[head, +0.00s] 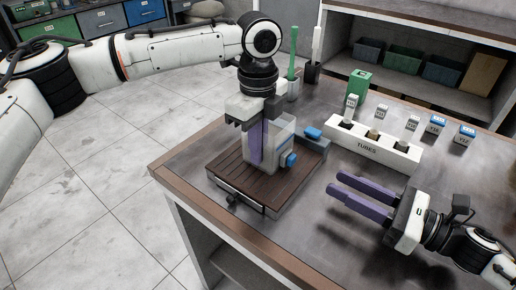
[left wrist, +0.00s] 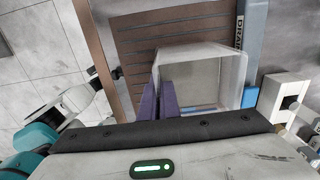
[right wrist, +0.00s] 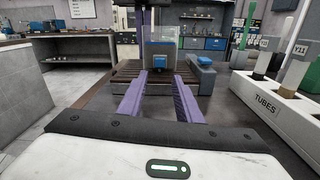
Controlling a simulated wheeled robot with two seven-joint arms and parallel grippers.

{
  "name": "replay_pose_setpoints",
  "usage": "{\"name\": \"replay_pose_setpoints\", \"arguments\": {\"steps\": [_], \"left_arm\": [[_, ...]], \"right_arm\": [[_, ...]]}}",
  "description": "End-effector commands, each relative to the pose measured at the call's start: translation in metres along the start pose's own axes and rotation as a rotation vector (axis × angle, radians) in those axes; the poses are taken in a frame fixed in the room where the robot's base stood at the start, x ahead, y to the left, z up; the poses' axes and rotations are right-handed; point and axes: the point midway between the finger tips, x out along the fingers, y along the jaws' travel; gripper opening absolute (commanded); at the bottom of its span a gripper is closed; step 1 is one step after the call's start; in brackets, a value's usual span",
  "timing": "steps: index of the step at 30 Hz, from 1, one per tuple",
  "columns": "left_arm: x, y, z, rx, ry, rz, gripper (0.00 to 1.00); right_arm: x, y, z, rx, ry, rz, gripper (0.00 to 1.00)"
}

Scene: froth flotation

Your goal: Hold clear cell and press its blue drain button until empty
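The clear cell (head: 281,133) stands upright on a brown slatted base (head: 232,181). Its blue button (head: 289,159) faces my right gripper; it also shows in the right wrist view (right wrist: 160,58). My left gripper (head: 256,150) points down at the cell's left side. Its purple fingers are close together at the cell's left wall (left wrist: 157,98), apparently closed on it. My right gripper (head: 362,197) is open and empty, to the right of the base, apart from the button, with both fingers pointing toward the cell. How full the cell is cannot be told.
A second blue block (head: 313,132) sits on the base's grey side channel, which bears a DRAIN label (left wrist: 239,31). A white TUBES rack (head: 374,145) stands behind my right gripper, with small labelled blocks beyond it. A green box (head: 361,82) stands farther back. The table's front is clear.

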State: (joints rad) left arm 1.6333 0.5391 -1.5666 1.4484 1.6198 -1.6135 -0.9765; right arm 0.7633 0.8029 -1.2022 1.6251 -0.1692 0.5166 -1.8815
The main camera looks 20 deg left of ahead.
Motion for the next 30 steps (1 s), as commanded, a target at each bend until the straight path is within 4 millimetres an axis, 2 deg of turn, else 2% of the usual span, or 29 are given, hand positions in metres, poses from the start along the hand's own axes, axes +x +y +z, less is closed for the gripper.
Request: {"name": "replay_pose_setpoints", "arguments": {"steps": [26,30], "left_arm": [[-0.001,-0.0004,0.0001,-0.001,0.0,-0.002,0.0],[-0.001,-0.0004,0.0001,-0.001,0.0,-0.002,0.0]], "right_arm": [[0.0,0.0,0.0001,0.0,0.0,0.0,0.31],[0.0,0.0,0.0001,0.0,0.0,0.0,0.11]]}}
